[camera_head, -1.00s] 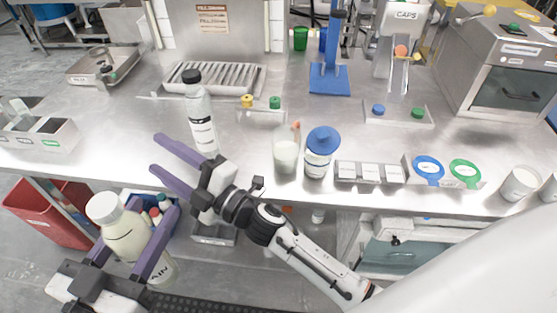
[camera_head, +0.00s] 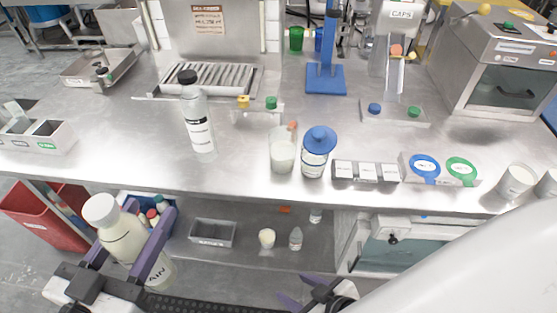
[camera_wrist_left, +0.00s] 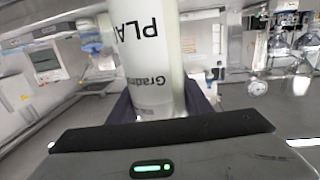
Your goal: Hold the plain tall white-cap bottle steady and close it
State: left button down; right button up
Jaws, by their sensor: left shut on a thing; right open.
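The tall white-cap bottle (camera_head: 121,236) is held in front of the bench at the lower left, tilted in the picture. Its white cap (camera_head: 101,209) sits at its top; I cannot tell how tightly. My left gripper (camera_head: 136,238) is shut on the bottle's body, with a purple finger on each side. In the left wrist view the bottle (camera_wrist_left: 150,50) stands between the fingers, its printed label partly visible. My right gripper (camera_head: 296,289) is open and low at the bottom middle, away from the bottle and partly cut off by the picture edge.
On the bench (camera_head: 100,155) stand a clear black-cap bottle (camera_head: 200,125), a glass (camera_head: 282,152) and a blue-lidded jar (camera_head: 316,155). A red bin (camera_head: 45,215) is below left. A grey tray (camera_head: 213,233) and small containers lie on the lower shelf.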

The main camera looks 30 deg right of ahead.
pick_arm(q)
jog(key=shift+s+a+r+n+t+y, duration=0.1)
jog(key=shift+a+r+n+t+y, duration=0.1)
jog(key=shift+r, duration=0.1)
jog(key=shift+a+r+n+t+y, duration=0.1)
jog(key=shift+r+n, duration=0.1)
jog(key=shift+r, duration=0.1)
jog(key=s+a+f+n+t+y, duration=0.1)
jog(key=s+a+n+y, duration=0.1)
jog(key=a+y, duration=0.3)
jog(key=s+a+f+n+t+y, duration=0.1)
jog(key=a+n+t+y, duration=0.1)
jog(key=a+n+y, duration=0.3)
jog(key=a, duration=0.4)
jog(key=shift+s+a+y, duration=0.3)
jog(key=shift+s, duration=0.1)
